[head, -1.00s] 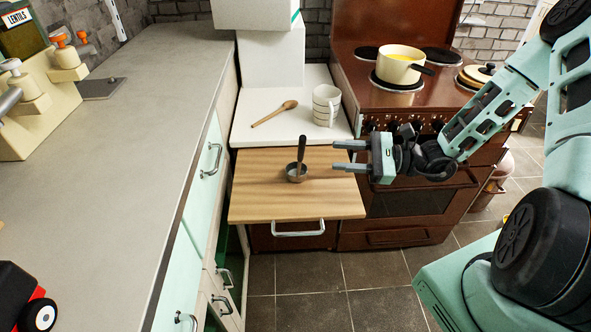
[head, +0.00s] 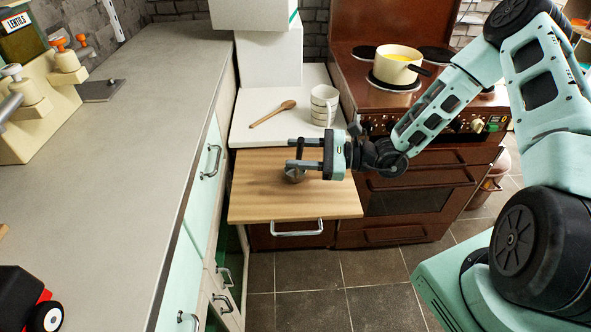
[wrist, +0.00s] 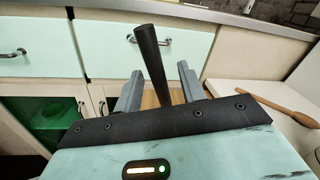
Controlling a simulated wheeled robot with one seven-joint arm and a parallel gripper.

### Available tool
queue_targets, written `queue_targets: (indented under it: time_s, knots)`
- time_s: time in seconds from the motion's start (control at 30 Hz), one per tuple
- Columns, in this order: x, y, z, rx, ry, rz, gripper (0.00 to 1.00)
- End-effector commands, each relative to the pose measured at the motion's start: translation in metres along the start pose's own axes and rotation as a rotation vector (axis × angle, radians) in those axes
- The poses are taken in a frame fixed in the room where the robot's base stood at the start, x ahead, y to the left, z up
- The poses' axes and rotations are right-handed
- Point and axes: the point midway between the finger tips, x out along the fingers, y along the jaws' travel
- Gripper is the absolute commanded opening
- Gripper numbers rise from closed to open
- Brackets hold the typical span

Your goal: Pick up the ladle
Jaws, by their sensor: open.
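The ladle is small, with a metal bowl (head: 292,175) resting on the pull-out wooden board in the head view. Its dark handle (wrist: 152,62) stands up, tilted, between the two fingers in the wrist view. My gripper (head: 301,154) is open above the board, its fingers pointing left at the height of the handle. In the wrist view a gap shows between the handle and each finger of my gripper (wrist: 158,88). My gripper hides most of the handle in the head view.
The wooden board (head: 262,204) is pulled out below a white counter (head: 242,135). A pot (head: 398,65) sits on the brown stove. The grey worktop (head: 120,170) runs along the left.

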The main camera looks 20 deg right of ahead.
Motion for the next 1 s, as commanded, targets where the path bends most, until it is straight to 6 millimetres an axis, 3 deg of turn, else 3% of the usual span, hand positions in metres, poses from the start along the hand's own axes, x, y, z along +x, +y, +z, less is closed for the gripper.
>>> queue_targets:
  time_s: [0.07, 0.2, 0.67, 1.0]
  knots:
    - [0.0, 0.0, 0.0, 0.0, 0.0, 0.0, 0.37]
    - [0.0, 0.0, 0.0, 0.0, 0.0, 0.0, 0.0]
    - [-0.001, -0.004, 0.009, -0.004, -0.001, -0.001, 0.0]
    - [-0.001, -0.025, 0.065, -0.006, -0.001, 0.0, 0.0]
